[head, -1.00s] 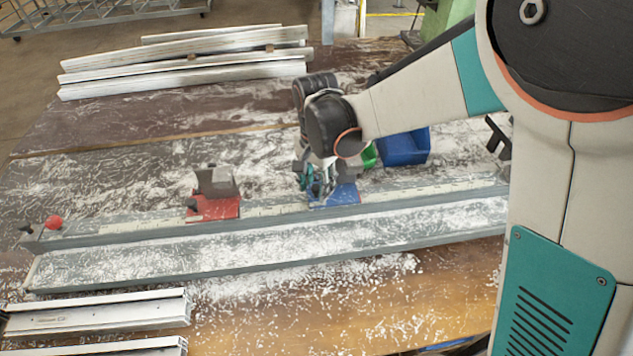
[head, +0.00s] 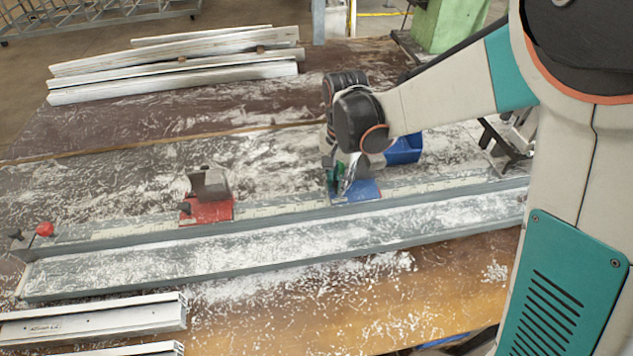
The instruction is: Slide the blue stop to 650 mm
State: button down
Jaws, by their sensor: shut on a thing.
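The blue stop (head: 362,192) sits on the long grey rail (head: 270,212), right of the rail's middle. My gripper (head: 342,186) is at the left part of the blue stop, shut on it. The arm and gripper hide part of the stop, and the grasp itself is small in the view. A pale scale strip (head: 280,203) runs along the rail; its numbers are too small to read. A red stop (head: 208,211) with a grey block on top sits on the same rail, to the left and apart from the blue stop.
A red knob (head: 45,229) is at the rail's left end. A blue bin (head: 403,149) stands behind the rail, partly hidden by my arm. Pale profiles (head: 175,62) lie at the back left, more (head: 95,318) at the front left. White shavings cover much of the bench.

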aim_at(368, 188)
jog(key=d, duration=0.2)
jog(key=w+d, duration=0.1)
jog(key=d, duration=0.2)
jog(key=w+d, duration=0.1)
jog(key=d, duration=0.1)
jog(key=shift+d, duration=0.4)
jog(key=c, duration=1.4)
grip_release()
jog(key=shift+r, duration=0.15)
notch_tip(368, 188, up, 12)
jog(key=shift+f, duration=0.1)
